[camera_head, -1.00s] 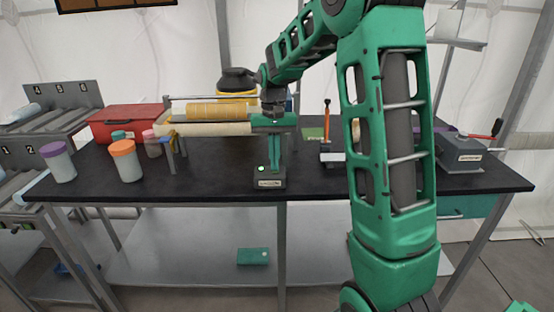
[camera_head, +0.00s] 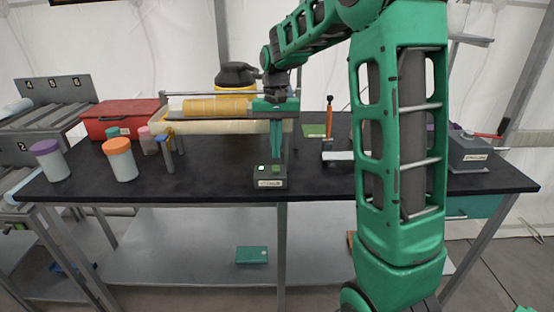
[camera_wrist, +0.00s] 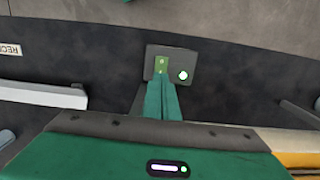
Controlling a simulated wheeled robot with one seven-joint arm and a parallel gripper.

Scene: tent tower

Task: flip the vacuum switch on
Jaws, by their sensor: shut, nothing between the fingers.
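The vacuum switch box (camera_head: 270,183) is small, grey and labelled, and stands near the front middle of the black table. On its top are a lit indicator (camera_head: 262,168), white with a green edge, and a green rocker (camera_head: 277,168). In the wrist view the box (camera_wrist: 188,58) shows the rocker (camera_wrist: 161,65) beside the glowing indicator (camera_wrist: 183,75). My gripper (camera_head: 277,157) points down over the rocker side, shut and empty. In the wrist view its green fingertips (camera_wrist: 162,80) overlap the rocker's near edge; whether they touch it I cannot tell.
Behind the box is a yellow roll (camera_head: 215,106) on a pale tray. Lidded jars (camera_head: 121,163) and a red toolbox (camera_head: 118,120) stand left. An orange-handled tool (camera_head: 329,120) stands right, and a grey box with a red lever (camera_head: 468,150) is farther right. Table around the switch is clear.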

